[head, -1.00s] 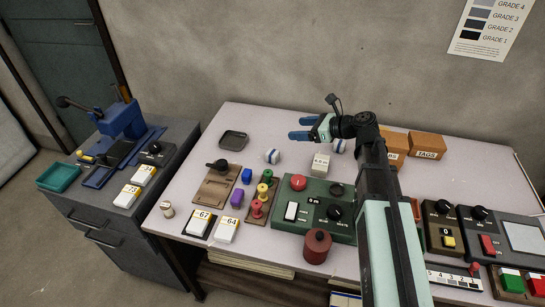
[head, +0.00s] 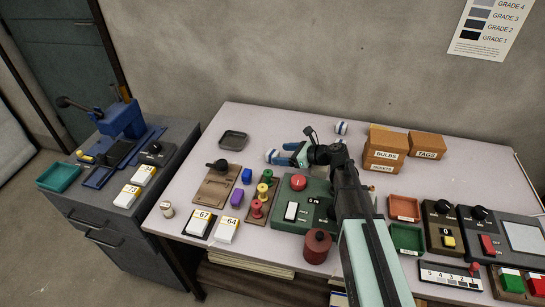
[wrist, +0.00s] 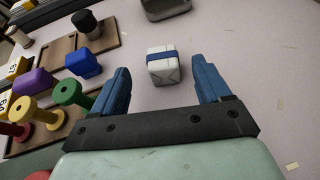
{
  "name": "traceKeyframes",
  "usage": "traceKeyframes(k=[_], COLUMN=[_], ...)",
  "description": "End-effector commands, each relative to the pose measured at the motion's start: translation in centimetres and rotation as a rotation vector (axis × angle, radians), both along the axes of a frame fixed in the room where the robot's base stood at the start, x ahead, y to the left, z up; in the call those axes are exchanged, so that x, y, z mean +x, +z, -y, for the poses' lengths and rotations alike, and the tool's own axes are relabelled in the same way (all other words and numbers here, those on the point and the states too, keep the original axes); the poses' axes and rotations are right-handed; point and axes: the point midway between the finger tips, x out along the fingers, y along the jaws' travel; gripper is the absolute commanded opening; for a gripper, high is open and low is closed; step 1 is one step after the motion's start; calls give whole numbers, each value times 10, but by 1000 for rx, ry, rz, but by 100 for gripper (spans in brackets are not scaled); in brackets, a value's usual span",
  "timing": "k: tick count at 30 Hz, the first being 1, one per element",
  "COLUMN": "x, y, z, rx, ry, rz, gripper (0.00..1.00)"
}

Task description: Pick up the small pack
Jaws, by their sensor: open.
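A small white pack with a blue band (wrist: 163,68) sits on the table in the wrist view. It lies between and slightly beyond the two blue fingers of my gripper (wrist: 163,80), with a gap on each side. My gripper is open and empty. A second white pack with a blue band (head: 341,127) stands farther back near the wall.
Coloured spools (head: 262,190), a purple block (head: 236,198) and a blue block (head: 246,175) stand to the left. A green control box (head: 285,216) is in front. A dark tray (head: 233,140) lies back left. Brown boxes (head: 386,142) stand right. The table behind the gripper is mostly clear.

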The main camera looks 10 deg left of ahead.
Motion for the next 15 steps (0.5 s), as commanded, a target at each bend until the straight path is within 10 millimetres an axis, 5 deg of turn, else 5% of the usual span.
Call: traceKeyframes(k=[15], x=[9], y=[-16], z=[-32], rx=[-1], ry=[2], rz=[-1], gripper=[77])
